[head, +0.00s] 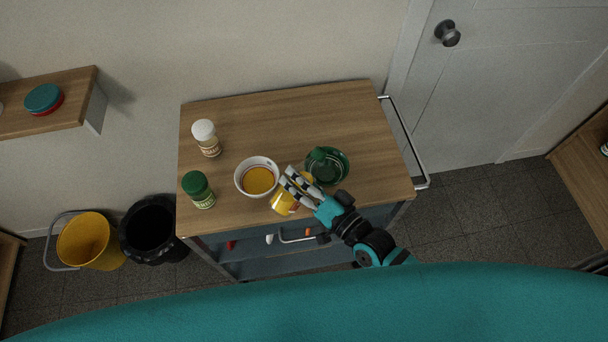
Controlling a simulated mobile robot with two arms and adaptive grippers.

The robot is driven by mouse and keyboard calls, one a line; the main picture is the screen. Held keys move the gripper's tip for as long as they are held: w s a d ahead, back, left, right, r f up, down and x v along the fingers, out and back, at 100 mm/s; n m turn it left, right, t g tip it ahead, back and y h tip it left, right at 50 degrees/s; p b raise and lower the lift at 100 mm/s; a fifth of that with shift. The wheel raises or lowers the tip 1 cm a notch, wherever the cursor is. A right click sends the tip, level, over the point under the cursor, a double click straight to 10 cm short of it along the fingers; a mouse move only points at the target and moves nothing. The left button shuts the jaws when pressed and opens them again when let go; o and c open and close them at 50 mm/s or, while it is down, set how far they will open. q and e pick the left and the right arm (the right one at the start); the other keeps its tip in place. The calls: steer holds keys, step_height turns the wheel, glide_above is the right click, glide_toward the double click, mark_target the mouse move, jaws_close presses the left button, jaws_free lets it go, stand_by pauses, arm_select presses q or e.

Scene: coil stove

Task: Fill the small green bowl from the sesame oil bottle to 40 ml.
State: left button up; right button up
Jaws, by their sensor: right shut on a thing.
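My right gripper (298,184) is shut on a yellow bottle (285,206), probably the sesame oil bottle, at the front of the cart top. Its fingers hide much of the bottle, which looks tilted with its upper end toward the green bowl. The small dark green bowl (340,174) stands just right of and behind the fingers. A green rounded piece (318,155) shows over the bowl's left part; I cannot tell whether it belongs to the bottle. The level in the green bowl cannot be made out. My left gripper is not in view.
A white bowl (243,187) with amber liquid stands left of the gripper. A white-capped jar (206,137) and a green-capped jar (199,190) stand on the left of the wooden cart top (285,115). The back and right of the top are clear.

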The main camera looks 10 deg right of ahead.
steer(key=shift+s+a+f+m+b, duration=0.15)
steer(key=shift+a+f+m+b, duration=0.1)
steer(key=shift+f+m+b, duration=0.6)
steer(key=shift+a+f+m+b, duration=0.1)
steer(key=shift+f+m+b, duration=0.25)
steer(key=shift+m, duration=0.7)
steer(key=shift+r+m+p, duration=0.4)
steer(key=shift+r+p, duration=0.25)
steer(key=shift+r, duration=0.15)
steer(key=shift+s+r+m+p, duration=0.1)
steer(key=shift+r+m+p, duration=0.25)
steer(key=shift+r+m, duration=0.2)
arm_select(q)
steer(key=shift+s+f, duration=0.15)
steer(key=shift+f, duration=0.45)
arm_select(e)
steer(key=shift+f+m, duration=0.1)
steer(key=shift+m, duration=0.15)
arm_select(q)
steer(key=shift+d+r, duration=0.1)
